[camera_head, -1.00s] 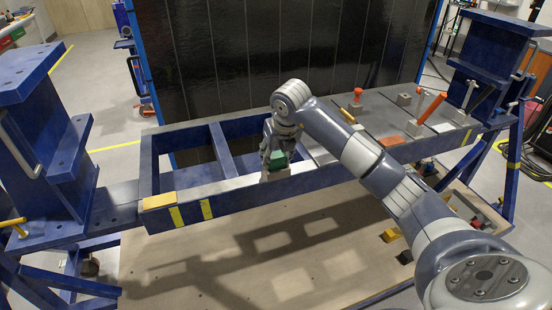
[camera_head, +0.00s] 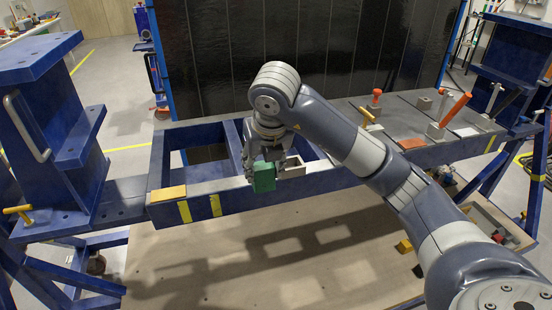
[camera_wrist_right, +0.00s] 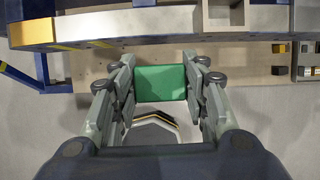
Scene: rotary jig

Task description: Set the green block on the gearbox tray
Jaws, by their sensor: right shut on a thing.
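The green block (camera_head: 263,177) is between the fingers of my right gripper (camera_head: 261,162), which is shut on it. In the head view the block overlaps the front rail of the blue jig frame (camera_head: 320,180). In the right wrist view the green block (camera_wrist_right: 162,83) sits squarely between the fingertips of my right gripper (camera_wrist_right: 162,90), apart from the rail edge (camera_wrist_right: 150,25). A grey, hollow-looking box (camera_head: 293,167) stands on the rail just right of the block. I cannot tell for sure which surface is the gearbox tray. My left gripper is out of view.
A yellow pad (camera_head: 167,194) lies on the rail's left end. A plate area (camera_head: 395,122) at right carries orange-handled clamps (camera_head: 455,109) and small grey blocks. Blue posts (camera_head: 45,120) flank the frame. A pale board (camera_head: 230,265) lies below; wooden bins with parts stand lower right.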

